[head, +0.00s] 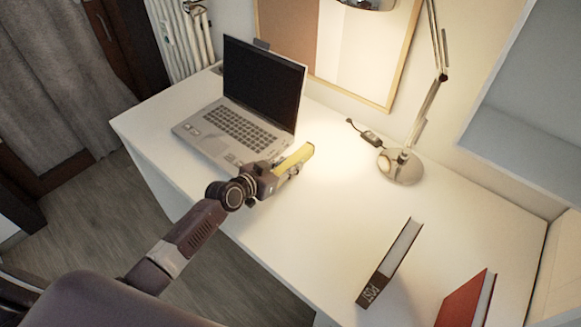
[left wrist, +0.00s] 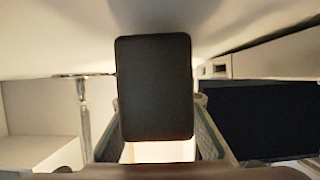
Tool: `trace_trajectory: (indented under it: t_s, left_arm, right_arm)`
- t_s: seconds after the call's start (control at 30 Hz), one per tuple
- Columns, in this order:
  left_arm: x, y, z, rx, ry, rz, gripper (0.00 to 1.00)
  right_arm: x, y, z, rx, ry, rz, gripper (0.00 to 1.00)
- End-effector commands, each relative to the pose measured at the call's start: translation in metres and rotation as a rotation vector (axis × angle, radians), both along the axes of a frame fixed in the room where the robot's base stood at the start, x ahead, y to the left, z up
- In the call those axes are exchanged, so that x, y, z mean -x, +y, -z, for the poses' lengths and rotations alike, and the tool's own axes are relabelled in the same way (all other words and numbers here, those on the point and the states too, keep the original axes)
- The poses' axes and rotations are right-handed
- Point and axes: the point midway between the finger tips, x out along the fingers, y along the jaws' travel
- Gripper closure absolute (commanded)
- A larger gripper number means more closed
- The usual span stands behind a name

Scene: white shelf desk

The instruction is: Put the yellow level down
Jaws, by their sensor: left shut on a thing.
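The yellow level (head: 297,158) is held by my left gripper (head: 278,172), over the white desk (head: 300,225) just right of the laptop's front corner. The level points up and to the right in the head view, with its near part hidden by the gripper. Whether it touches the desk is hard to tell. In the left wrist view, a dark flat end (left wrist: 155,88) fills the middle between the two fingers of my left gripper (left wrist: 160,140); it seems to be the end of the held level. My right gripper is not in view.
An open laptop (head: 235,125) stands close on the left. A desk lamp (head: 401,168) with a round base is at the back right. A dark book (head: 390,265) and a red book (head: 466,302) stand near the right front. The desk middle is clear.

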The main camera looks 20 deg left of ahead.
Motion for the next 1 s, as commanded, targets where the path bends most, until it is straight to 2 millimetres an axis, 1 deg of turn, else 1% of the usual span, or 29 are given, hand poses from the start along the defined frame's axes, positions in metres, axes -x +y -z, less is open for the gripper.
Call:
trace_trajectory:
  t_s: [0.07,0.3,0.43,0.47,0.6,0.83,1.0]
  left_arm:
    - [-0.0007,0.0005,0.0043,0.000,-0.002,-0.001,1.00]
    - [-0.0007,0.0005,0.0038,0.000,-0.002,-0.001,1.00]
    - [-0.0008,0.0007,0.0085,0.000,-0.002,-0.001,1.00]
    - [-0.0005,0.0006,0.0072,-0.001,-0.001,-0.001,0.74]
    - [-0.0004,0.0005,0.0071,-0.001,-0.001,-0.001,0.60]
    - [-0.0003,0.0003,0.0069,0.000,-0.001,-0.001,0.60]
    - [0.0021,0.0014,0.0029,0.000,0.000,-0.001,0.60]
  right_arm:
    - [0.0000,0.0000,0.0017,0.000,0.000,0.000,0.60]
    - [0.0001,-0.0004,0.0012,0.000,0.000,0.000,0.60]
    - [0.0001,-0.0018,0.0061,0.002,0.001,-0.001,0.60]
    - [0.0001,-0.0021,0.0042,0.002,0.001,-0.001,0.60]
    - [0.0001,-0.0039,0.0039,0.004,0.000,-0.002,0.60]
    - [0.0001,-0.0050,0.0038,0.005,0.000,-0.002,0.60]
    - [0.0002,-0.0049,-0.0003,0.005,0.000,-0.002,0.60]
